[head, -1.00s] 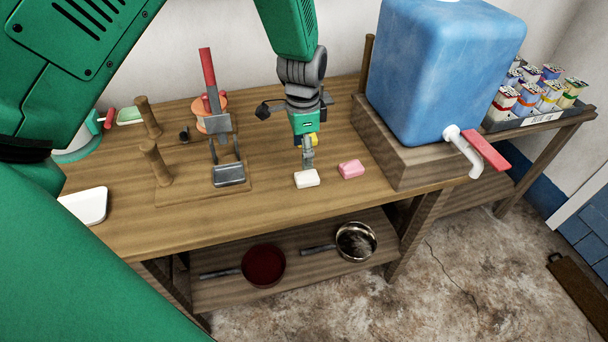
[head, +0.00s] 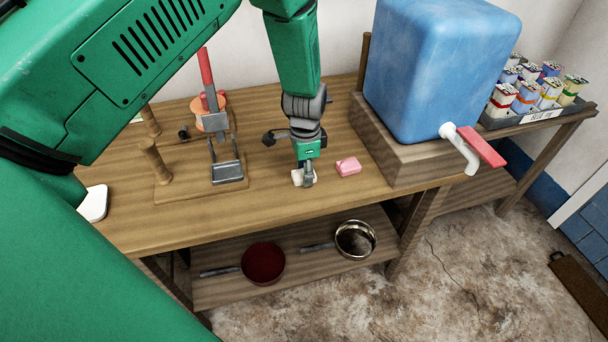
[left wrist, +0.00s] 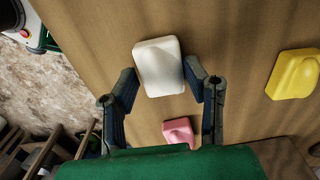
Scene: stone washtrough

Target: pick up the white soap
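The white soap (head: 312,177) lies on the wooden table, partly hidden by my left gripper (head: 303,178) in the head view. In the left wrist view the white soap (left wrist: 159,68) is a rounded bar between the fingertips of my left gripper (left wrist: 159,72). The fingers stand apart on either side of it, with a small gap seeming to show at each side. My left gripper points down at the table. My right gripper is not in view.
A pink soap (head: 348,166) lies just right of the gripper. A yellow soap (left wrist: 295,74) shows in the left wrist view. A blue water tank (head: 440,70) with a tap stands right, a press (head: 227,172) left. The front table strip is clear.

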